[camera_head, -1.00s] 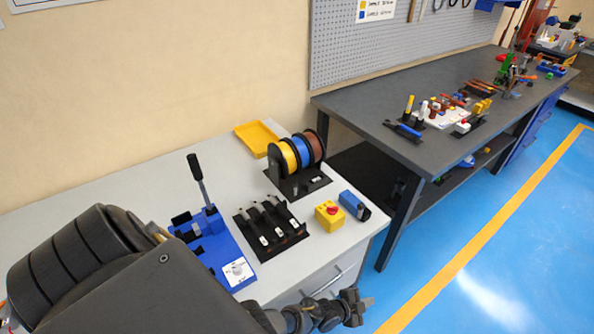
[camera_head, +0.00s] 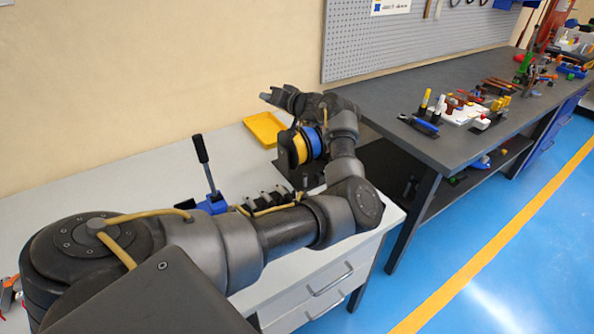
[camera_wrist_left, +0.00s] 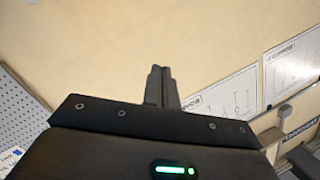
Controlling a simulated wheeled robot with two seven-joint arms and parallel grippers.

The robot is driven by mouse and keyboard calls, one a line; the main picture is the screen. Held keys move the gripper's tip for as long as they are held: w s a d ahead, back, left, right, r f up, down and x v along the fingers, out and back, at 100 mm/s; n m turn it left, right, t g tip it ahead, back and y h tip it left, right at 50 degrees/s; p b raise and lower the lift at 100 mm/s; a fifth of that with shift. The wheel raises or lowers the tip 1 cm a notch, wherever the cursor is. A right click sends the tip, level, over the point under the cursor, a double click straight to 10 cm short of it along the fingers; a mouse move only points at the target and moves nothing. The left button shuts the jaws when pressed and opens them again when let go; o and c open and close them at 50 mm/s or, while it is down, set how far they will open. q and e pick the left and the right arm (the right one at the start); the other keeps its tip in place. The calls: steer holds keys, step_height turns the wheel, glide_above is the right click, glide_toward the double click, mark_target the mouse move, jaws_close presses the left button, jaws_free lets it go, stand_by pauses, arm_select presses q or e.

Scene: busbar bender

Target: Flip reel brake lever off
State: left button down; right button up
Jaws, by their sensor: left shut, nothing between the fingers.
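The reel stand (camera_head: 287,165) on the white bench holds a yellow reel (camera_head: 300,148) and a blue reel (camera_head: 313,142). My left forearm and wrist cover the stand's right side, and the brown reel is hidden. I cannot make out the brake lever. My left gripper (camera_head: 268,97) is raised above and behind the reels, pointing left towards the wall. It is shut and empty, touching nothing. In the left wrist view its closed fingers (camera_wrist_left: 160,72) show against the beige wall. My right gripper is not in view.
A blue bender with an upright black handle (camera_head: 204,160) stands left of the reels, partly behind my left arm. A yellow tray (camera_head: 265,127) lies near the wall. A dark workbench (camera_head: 400,150) with tools is at the right.

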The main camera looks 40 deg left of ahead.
arm_select(q)
steer(key=s+f+n+g+h, duration=0.25)
steer(key=s+f+h, duration=0.25)
steer(key=s+f, duration=0.4)
steer(key=n+t+h+p, duration=0.2)
steer(key=t+h+p, duration=0.1)
steer(key=h+p, duration=0.5)
glide_above(305, 180)
steer(key=d, duration=0.2)
steer(key=shift+s+a+f+b, duration=0.15)
steer(key=shift+a+f+b, duration=0.05)
steer(key=shift+b, duration=0.1)
steer(key=x, duration=1)
steer(key=shift+a+b, duration=0.2)
steer(key=shift+b, duration=0.2)
steer(key=shift+t, duration=0.25)
